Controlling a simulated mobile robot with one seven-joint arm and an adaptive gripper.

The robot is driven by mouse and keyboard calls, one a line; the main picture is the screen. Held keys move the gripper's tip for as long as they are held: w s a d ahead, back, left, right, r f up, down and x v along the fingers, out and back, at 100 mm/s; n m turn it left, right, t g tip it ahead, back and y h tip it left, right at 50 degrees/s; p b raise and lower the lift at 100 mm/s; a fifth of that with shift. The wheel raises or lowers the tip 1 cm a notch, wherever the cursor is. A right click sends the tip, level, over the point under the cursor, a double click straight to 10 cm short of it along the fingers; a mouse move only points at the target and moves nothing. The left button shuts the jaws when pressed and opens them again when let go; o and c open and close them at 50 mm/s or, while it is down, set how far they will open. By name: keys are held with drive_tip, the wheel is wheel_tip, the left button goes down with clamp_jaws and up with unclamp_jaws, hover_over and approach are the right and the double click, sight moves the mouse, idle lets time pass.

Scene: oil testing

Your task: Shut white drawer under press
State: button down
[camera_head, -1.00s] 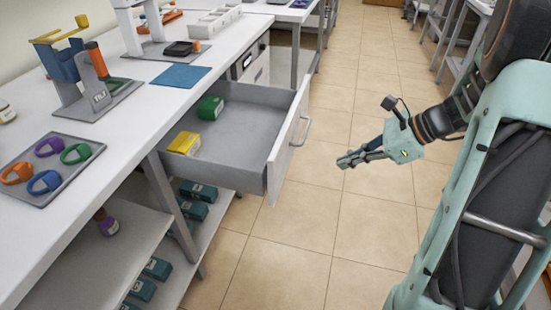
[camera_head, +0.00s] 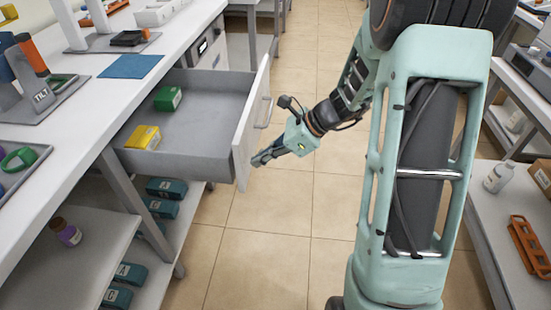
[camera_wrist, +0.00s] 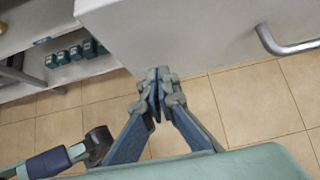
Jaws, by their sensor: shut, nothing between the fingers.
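The white drawer (camera_head: 240,135) under the bench is pulled far out. Inside lie a green box (camera_head: 168,98) and a yellow box (camera_head: 143,137). Its front panel, with a metal bar handle (camera_head: 265,110), faces the aisle. My gripper (camera_head: 257,161) is shut and empty, close to the lower near corner of the front panel on the aisle side. In the wrist view my shut fingertips (camera_wrist: 158,76) are at the lower edge of the white front panel (camera_wrist: 185,30), and the handle (camera_wrist: 285,45) is to the right. I cannot tell whether they touch. The press (camera_head: 100,25) is only partly in view above.
A blue mat (camera_head: 131,66) and a tilt stand (camera_head: 45,85) are on the bench. Shelves with several teal boxes (camera_head: 166,188) are under it. Another bench with a white bottle (camera_head: 498,177) and an orange rack (camera_head: 530,245) is at right. The tiled aisle (camera_head: 270,225) is clear.

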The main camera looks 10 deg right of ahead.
drive_tip(key=shift+w+a, duration=0.15)
drive_tip(key=shift+a, duration=0.3)
drive_tip(key=shift+a, duration=0.1)
drive_tip(key=w+a+p, duration=0.2)
drive_tip(key=w+a, duration=0.1)
drive_tip(key=a, duration=0.7)
drive_tip(key=w+a+p, duration=0.3)
drive_tip(key=a, duration=0.7)
drive_tip(key=w+a+p, duration=0.3)
drive_tip(key=w+a, duration=0.1)
drive_tip(key=a, duration=0.7)
drive_tip(key=shift+w+a, duration=0.1)
drive_tip(key=shift+a+r, duration=0.1)
drive_tip(key=shift+r, duration=0.05)
drive_tip(key=shift+a+r, duration=0.1)
